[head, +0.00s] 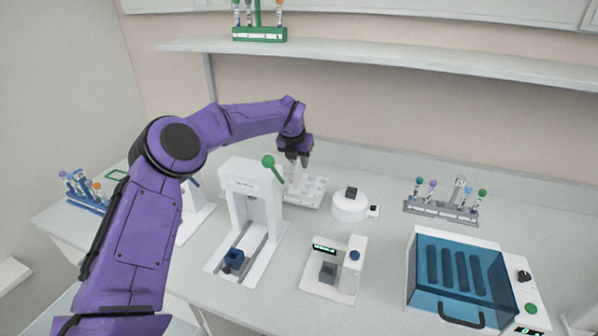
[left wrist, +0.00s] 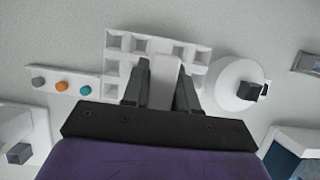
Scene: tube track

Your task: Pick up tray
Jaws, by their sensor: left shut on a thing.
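The white tray with square compartments (head: 317,190) stands on the bench behind the tall white press-like device. It also shows in the left wrist view (left wrist: 113,62), where a white upright part (left wrist: 162,88) rises at its middle. My left gripper (head: 297,165) points down over the tray. In the left wrist view its two dark fingers (left wrist: 161,80) sit on either side of the white upright part and are shut on it. Whether the tray is clear of the bench cannot be told. My right gripper is not in view.
The tall white device with a green-knobbed lever (head: 268,160) stands close in front of the tray. A round white device (head: 350,205) is close at its right. A grey tube rack (head: 440,208), a blue-lidded machine (head: 450,275) and a blue rack (head: 85,196) stand further off. A shelf (head: 380,58) runs above.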

